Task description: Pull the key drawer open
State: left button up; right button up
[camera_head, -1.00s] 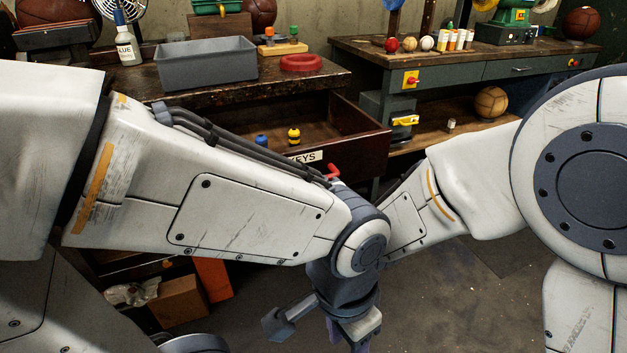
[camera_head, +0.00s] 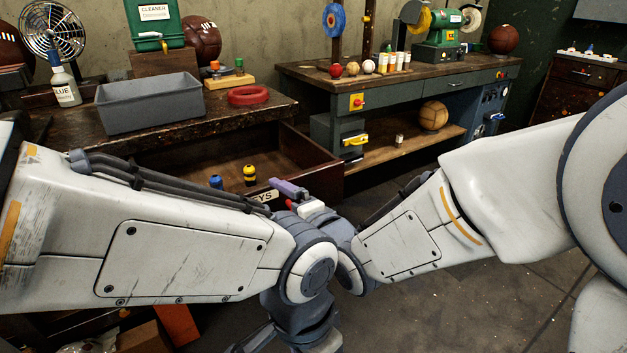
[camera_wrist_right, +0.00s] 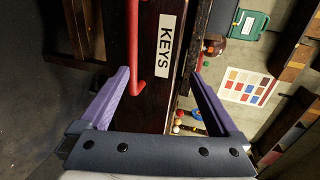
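The key drawer (camera_head: 326,184) stands open under the left workbench, its inside showing, with a white KEYS label (camera_wrist_right: 166,46) on its front. Its red bar handle (camera_wrist_right: 134,50) stands out from the front. My right gripper (camera_wrist_right: 165,98) is open, its purple fingers on either side of the handle and drawer front, with no grip seen. In the head view, it shows at the drawer front (camera_head: 290,192), partly hidden by my left forearm. My left gripper points down at the bottom edge, mostly cut off.
A blue and a yellow-black small item (camera_head: 249,175) stand in the drawer. A grey bin (camera_head: 150,103) and red ring (camera_head: 249,95) are on the bench above. A second bench (camera_head: 400,82) stands to the right. Floor at the lower right is clear.

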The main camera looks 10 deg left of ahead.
jog(key=shift+t, duration=0.4)
jog(key=d+r, duration=0.2)
jog(key=d+r+p, duration=0.1)
jog(key=d+r, duration=0.1)
jog(key=s+d+r, duration=0.1)
jog(key=d+r, duration=0.1)
jog(key=shift+r+p, duration=0.15)
jog(key=shift+p, duration=0.2)
jog(key=c, duration=0.4)
jog(key=shift+o, duration=0.2)
jog(key=shift+s+d, duration=0.25)
jog(key=shift+d, duration=0.2)
